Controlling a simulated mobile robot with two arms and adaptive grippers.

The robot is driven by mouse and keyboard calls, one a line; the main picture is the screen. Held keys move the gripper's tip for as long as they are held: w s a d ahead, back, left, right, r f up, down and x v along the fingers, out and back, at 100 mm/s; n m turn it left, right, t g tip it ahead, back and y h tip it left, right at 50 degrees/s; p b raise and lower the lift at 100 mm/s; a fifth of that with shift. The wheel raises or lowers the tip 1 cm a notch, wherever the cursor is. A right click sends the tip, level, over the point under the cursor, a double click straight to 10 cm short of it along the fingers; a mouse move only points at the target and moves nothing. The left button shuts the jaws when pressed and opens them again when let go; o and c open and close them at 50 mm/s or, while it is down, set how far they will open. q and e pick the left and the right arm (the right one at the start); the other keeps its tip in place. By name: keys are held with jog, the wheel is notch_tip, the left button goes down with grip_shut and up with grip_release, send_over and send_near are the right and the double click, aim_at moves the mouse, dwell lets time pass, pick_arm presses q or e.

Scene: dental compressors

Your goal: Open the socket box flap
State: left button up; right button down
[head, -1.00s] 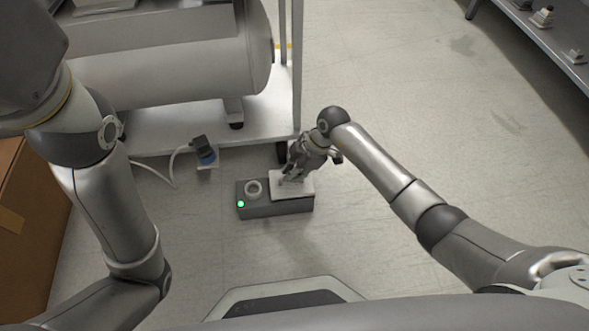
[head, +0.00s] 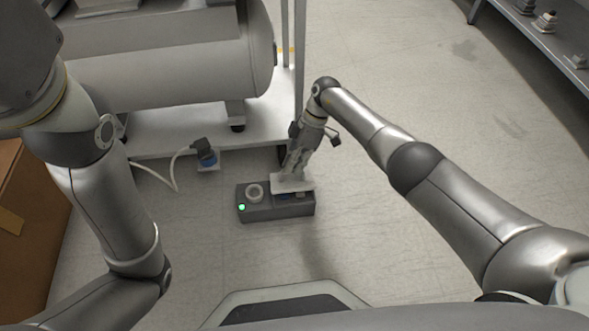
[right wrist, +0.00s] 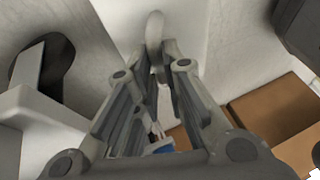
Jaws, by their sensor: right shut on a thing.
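The socket box (head: 250,212) is a dark grey box on the floor, with a pale ring and a green light on its left part. Its light flap (head: 296,187) is on the right part and is tilted up, with the dark recess under it showing at the front. My right gripper (head: 290,175) is at the flap from behind and above, shut on it. In the right wrist view my right gripper (right wrist: 160,72) has its fingertips close together at a pale grey curved piece (right wrist: 154,32). My left gripper is out of view.
A cardboard box (head: 25,235) stands at the left. A shelf (head: 540,45) is at the far right. The floor right of the box is clear.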

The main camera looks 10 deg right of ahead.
jog(key=shift+w, duration=0.1)
jog(key=c, duration=1.5)
grip_release()
jog(key=v, duration=1.2)
